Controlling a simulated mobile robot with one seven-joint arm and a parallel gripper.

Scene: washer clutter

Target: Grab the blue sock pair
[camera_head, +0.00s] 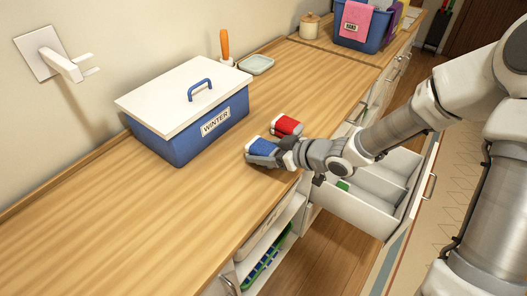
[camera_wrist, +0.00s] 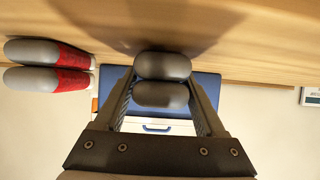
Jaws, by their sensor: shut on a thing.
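The blue sock pair (camera_head: 262,148), blue with pale grey ends, is at the front edge of the wooden counter. My gripper (camera_head: 278,153) is shut on it from the right. In the wrist view, the dark grey rounded ends of the blue sock pair (camera_wrist: 162,94) sit between my two gripper fingers (camera_wrist: 163,88). The rest of the pair is hidden behind those ends. It is at or very near the counter surface; I cannot tell if it touches.
A red sock pair (camera_head: 287,126) lies just behind and also shows in the wrist view (camera_wrist: 70,80). A blue WINTER box (camera_head: 190,130) with a white lid stands left. An open drawer (camera_head: 350,205) is below my arm. The counter's left front is clear.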

